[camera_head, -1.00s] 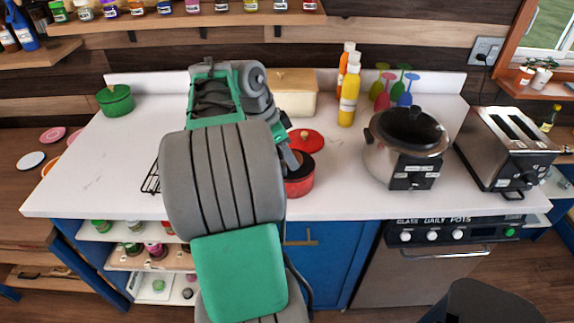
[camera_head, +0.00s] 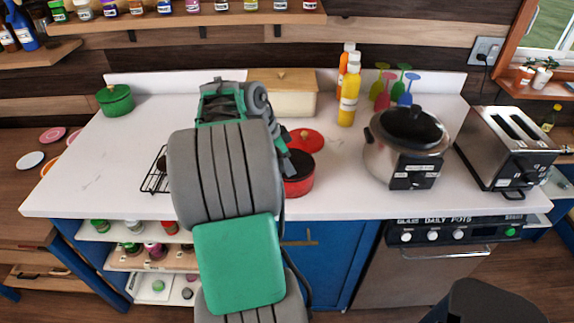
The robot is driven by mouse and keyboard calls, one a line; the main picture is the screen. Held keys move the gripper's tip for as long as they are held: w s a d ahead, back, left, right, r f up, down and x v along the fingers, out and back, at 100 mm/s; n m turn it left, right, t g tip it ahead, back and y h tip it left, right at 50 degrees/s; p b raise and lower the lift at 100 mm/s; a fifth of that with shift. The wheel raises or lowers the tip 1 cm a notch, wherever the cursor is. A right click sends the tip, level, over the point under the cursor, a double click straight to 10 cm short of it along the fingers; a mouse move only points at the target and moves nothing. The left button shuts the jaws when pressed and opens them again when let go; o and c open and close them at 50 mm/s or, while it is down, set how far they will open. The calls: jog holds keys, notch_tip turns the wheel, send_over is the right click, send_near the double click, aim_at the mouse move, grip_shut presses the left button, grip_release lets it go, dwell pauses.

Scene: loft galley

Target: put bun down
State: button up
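No bun can be made out in the head view. My gripper (camera_head: 288,165) is mostly hidden behind my own grey and green arm. Only a grey edge of it shows, close to the left side of an open red pot (camera_head: 299,184). Its fingertips cannot be seen, nor whether anything is between them. The pot stands on the white counter, and its red lid (camera_head: 307,140) lies behind it. The inside of the pot looks dark and is partly covered by my arm.
A black wire rack (camera_head: 154,180) lies left of my arm, partly hidden. A slow cooker (camera_head: 406,150) and a toaster (camera_head: 506,150) stand at the right. A cream bread box (camera_head: 290,98), yellow and orange bottles (camera_head: 348,98) and a green pot (camera_head: 115,100) are behind. The counter's left part is clear.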

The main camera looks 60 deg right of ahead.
jog(key=shift+o, duration=1)
jog(key=shift+r, duration=0.25)
jog(key=p+v, duration=0.3)
jog(key=v, duration=0.9)
jog(key=w+a+n+t, duration=0.2)
jog(key=w+a+n, duration=0.4)
jog(key=w+a+f+n+t, duration=0.1)
jog(key=w+a+n+t, duration=0.15)
jog(key=a+n, duration=0.5)
jog(key=w+a+f+n+t, duration=0.15)
jog(key=w+a+n, duration=0.25)
jog(key=a, duration=0.6)
jog(key=s+a+f+n+y, duration=0.1)
jog(key=a+f+n, duration=0.1)
jog(key=a+n, duration=0.3)
jog(key=s+a+f+n+y, duration=0.2)
jog(key=a+f+n, duration=0.1)
jog(key=a, duration=0.8)
jog(key=shift+s+n+t, duration=0.3)
jog(key=shift+n, duration=0.55)
